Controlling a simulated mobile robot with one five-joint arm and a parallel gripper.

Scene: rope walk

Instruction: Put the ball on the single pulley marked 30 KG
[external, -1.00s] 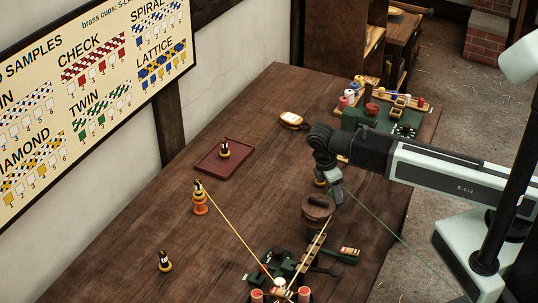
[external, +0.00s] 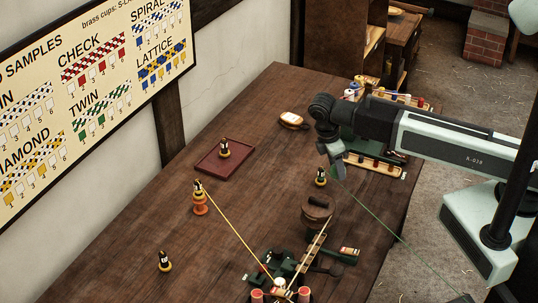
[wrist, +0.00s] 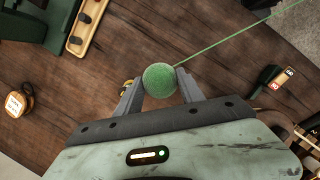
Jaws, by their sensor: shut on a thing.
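My gripper (wrist: 160,90) is shut on a green ball (wrist: 160,79) in the wrist view. A green line runs from the ball to the upper right. In the external view, my gripper (external: 338,168) hangs over the right part of the table, with a little green between its jaws. Similar pieces stand on the maroon tray (external: 205,168), on an orange stack (external: 200,208) and at the front left (external: 165,262). I cannot read 30 KG on any of them or tell which is the single pulley.
A dark green device (external: 270,262) with a yellow cord is at the front. An orange-rimmed object with a white label (external: 291,120) lies at the back.

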